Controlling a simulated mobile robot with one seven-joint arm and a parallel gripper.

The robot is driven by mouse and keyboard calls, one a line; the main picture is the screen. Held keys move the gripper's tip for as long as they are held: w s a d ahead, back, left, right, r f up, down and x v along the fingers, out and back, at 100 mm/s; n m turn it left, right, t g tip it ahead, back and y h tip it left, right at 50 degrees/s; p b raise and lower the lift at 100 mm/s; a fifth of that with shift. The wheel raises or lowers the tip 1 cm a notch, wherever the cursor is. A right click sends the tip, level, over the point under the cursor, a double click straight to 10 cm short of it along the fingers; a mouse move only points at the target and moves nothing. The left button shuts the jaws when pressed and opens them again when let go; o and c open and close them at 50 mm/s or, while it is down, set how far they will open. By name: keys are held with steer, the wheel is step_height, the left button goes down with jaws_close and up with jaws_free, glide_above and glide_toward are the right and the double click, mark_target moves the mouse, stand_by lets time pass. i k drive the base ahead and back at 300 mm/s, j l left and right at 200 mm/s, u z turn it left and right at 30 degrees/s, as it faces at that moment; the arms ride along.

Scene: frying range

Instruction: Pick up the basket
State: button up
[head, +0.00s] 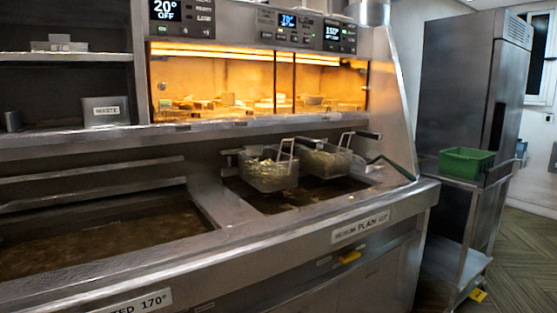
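Two wire fry baskets hang side by side over the right-hand fryer well (290,197). The left basket (270,175) holds pale pieces of food. The right basket (326,162) also seems to hold pale food. Both are raised at the back of the well, above the dark oil. Each has a wire frame rising at its right side, and a dark grip (368,135) shows by the right basket. A green bin (466,165) stands on a steel side table at the right. My gripper is not in view.
A second oil well (100,232) lies open at the left. A lit warming cabinet (258,85) is above the fryers. The steel side table (455,182) stands right of the fryer, before a tall steel cabinet (465,90). Floor at the lower right looks clear apart from a yellow item (478,295).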

mark_target(332, 161)
steer(key=i+l+u, duration=0.4)
steer(key=l, duration=0.15)
steer(key=l+u, duration=0.25)
steer(key=i+l+u, duration=0.1)
steer(key=l, duration=0.25)
steer(key=i+l, duration=0.1)
steer(key=l, duration=0.25)
steer(key=i+l+u, duration=0.15)
steer(key=l, duration=0.2)
steer(key=i+l, duration=0.1)
steer(key=l, duration=1.25)
steer(key=i+l, duration=0.15)
steer(key=l, duration=0.5)
steer(key=k+j, duration=0.1)
steer(key=k, duration=0.35)
steer(key=i, duration=0.5)
